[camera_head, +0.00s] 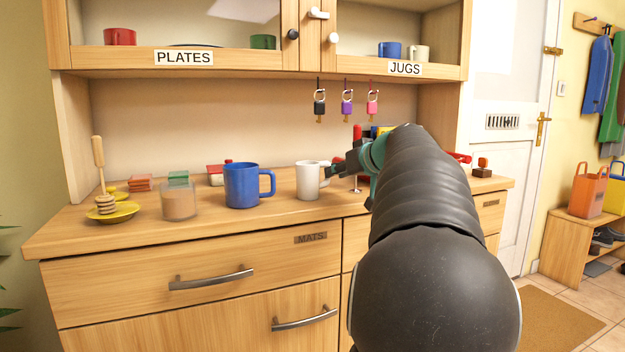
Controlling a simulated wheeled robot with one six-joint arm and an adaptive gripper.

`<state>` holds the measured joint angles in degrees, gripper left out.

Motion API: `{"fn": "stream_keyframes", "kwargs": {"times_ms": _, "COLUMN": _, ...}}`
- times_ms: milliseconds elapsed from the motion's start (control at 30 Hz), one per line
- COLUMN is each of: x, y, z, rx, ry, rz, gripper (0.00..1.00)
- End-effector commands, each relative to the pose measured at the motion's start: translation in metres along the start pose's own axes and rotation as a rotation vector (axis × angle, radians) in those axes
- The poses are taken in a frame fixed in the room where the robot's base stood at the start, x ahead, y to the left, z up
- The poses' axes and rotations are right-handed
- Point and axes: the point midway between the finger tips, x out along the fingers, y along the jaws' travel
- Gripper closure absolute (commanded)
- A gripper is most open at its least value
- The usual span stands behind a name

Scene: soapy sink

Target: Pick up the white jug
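A white jug (309,182) stands upright on the wooden counter, just right of the blue jug. Its handle side faces right, toward my gripper. My gripper (340,166) is at the jug's right side, close to its handle. The fingers are small and dark here, and I cannot tell whether they touch the handle or are open or shut. My arm comes in from the lower right and hides part of the counter. Another whitish jug (418,52) stands on the upper shelf behind the JUGS label.
A blue jug (241,186) stands close left of the white jug. Further left are a glass jar (180,202) and a yellow dish (112,212) with a honey dipper. Padlocks (347,104) hang above my gripper. The counter's front strip (290,222) is clear.

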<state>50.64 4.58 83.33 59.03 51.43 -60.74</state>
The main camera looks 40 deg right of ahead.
Motion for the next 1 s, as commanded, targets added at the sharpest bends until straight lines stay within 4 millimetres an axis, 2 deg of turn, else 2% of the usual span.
{"fn": "stream_keyframes", "kwargs": {"times_ms": 300, "x": 0.044, "y": -0.001, "z": 0.000, "rx": 0.000, "ry": -0.003, "rz": -0.003, "gripper": 0.71}}
{"fn": "stream_keyframes", "kwargs": {"times_ms": 567, "x": 0.049, "y": 0.000, "z": 0.001, "rx": 0.000, "ry": -0.001, "rz": 0.000, "gripper": 0.71}}
{"fn": "stream_keyframes", "kwargs": {"times_ms": 600, "x": 0.049, "y": 0.000, "z": 0.001, "rx": 0.000, "ry": -0.001, "rz": 0.000, "gripper": 0.76}}
{"fn": "stream_keyframes", "kwargs": {"times_ms": 700, "x": 0.049, "y": 0.000, "z": 0.001, "rx": 0.000, "ry": -0.001, "rz": -0.001, "gripper": 1.00}}
{"fn": "stream_keyframes", "kwargs": {"times_ms": 1000, "x": 0.048, "y": -0.001, "z": 0.000, "rx": 0.000, "ry": 0.000, "rz": -0.001, "gripper": 1.00}}
